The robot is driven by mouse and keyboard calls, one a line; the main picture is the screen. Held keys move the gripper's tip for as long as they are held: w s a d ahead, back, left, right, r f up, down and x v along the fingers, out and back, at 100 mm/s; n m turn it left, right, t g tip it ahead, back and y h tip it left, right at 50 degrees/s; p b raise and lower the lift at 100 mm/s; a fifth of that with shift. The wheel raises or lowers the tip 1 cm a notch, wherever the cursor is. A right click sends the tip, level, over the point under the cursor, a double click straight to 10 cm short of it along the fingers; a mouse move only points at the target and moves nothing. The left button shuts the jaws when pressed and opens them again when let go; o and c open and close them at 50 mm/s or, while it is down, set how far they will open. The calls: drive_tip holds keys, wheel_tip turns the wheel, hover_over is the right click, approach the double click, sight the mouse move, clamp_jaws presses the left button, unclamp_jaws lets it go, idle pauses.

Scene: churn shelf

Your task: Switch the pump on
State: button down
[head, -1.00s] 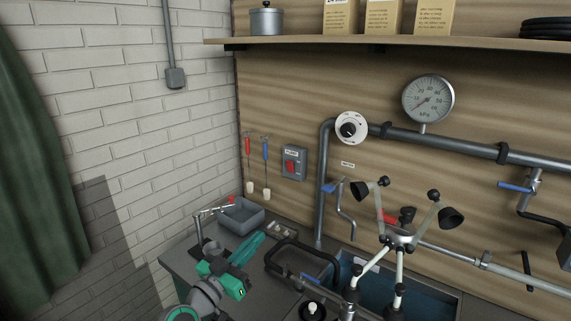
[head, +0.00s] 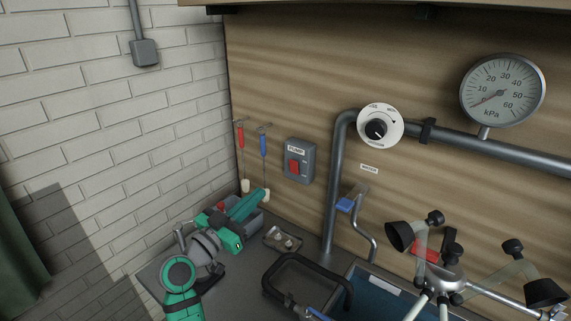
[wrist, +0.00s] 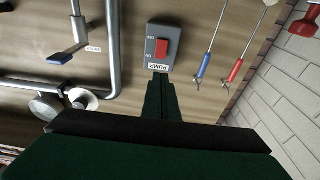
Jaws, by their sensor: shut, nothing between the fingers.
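The pump switch is a grey box (head: 306,168) labelled PUMP on the wooden back wall, with a red rocker (head: 294,167) in its face. The box (wrist: 177,47) and its red rocker (wrist: 161,49) also show upside down in the wrist view. Which way the rocker is set is too small to tell. My gripper (head: 263,193) has green fingers, shut and empty, below and left of the box in the head view. In the wrist view its fingertips (wrist: 161,77) point at the box by its label, apart from the rocker as far as I can tell.
Red and blue-handled brushes (head: 240,138) hang left of the box. A grey bin (head: 247,224) is behind my gripper and a small tray (head: 283,240) stands on the bench. A vertical pipe (head: 333,190), white dial (head: 380,127) and gauge (head: 503,90) are to the right.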

sight(293, 162)
drive_tip(key=shift+d, duration=0.15)
drive_tip(key=x, duration=1.3)
drive_tip(key=shift+w+r, duration=0.1)
drive_tip(key=shift+w+d, duration=0.15)
drive_tip(key=shift+d, duration=0.1)
